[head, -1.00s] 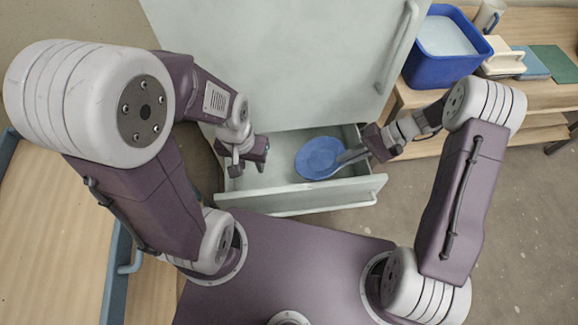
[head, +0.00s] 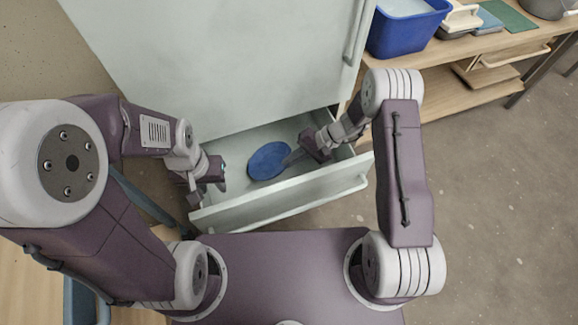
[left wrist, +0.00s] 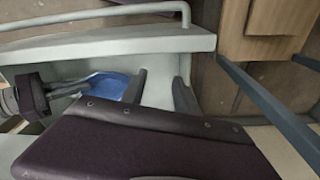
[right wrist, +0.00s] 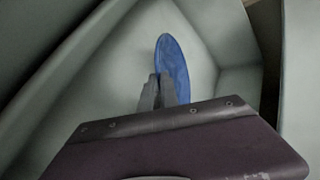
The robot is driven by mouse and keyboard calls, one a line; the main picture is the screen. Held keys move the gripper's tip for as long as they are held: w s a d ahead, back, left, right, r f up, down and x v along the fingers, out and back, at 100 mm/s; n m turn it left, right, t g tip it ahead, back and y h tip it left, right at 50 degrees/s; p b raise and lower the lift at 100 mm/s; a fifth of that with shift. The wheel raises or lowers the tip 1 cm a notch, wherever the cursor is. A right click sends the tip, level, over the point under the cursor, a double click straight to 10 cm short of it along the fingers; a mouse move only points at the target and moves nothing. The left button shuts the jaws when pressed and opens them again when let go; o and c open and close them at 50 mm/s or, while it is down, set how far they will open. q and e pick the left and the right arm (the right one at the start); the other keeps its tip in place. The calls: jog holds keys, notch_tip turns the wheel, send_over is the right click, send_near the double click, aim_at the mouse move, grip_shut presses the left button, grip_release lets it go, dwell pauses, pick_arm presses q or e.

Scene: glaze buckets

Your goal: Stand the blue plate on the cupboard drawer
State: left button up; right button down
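The blue plate (head: 268,160) is inside the open cupboard drawer (head: 288,196). In the right wrist view the plate (right wrist: 174,62) appears as a narrow upright ellipse at my right fingertips. My right gripper (head: 293,157) reaches in from the drawer's right side. Its fingers (right wrist: 160,92) are close together on the plate's near rim. I cannot tell whether the plate touches the drawer floor. My left gripper (head: 216,178) is open and empty at the drawer's left end. In the left wrist view its fingers (left wrist: 160,90) stand apart, with part of the plate (left wrist: 108,84) beyond them.
The pale cupboard (head: 220,60) rises behind the drawer. A wooden bench (head: 470,75) at the right carries a blue tub (head: 405,35), a white-handled block (head: 460,18) and a green mat (head: 512,15). Bare floor (head: 500,220) lies right of the drawer.

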notch_tip(320, 180, down, 4)
jog(key=shift+r+b, duration=0.1)
jog(key=shift+b, duration=0.8)
jog(key=shift+r, duration=0.15)
jog(key=c, duration=1.6)
grip_release()
jog(key=p+v, duration=0.4)
jog(key=v, duration=0.8)
jog(key=shift+p, duration=0.3)
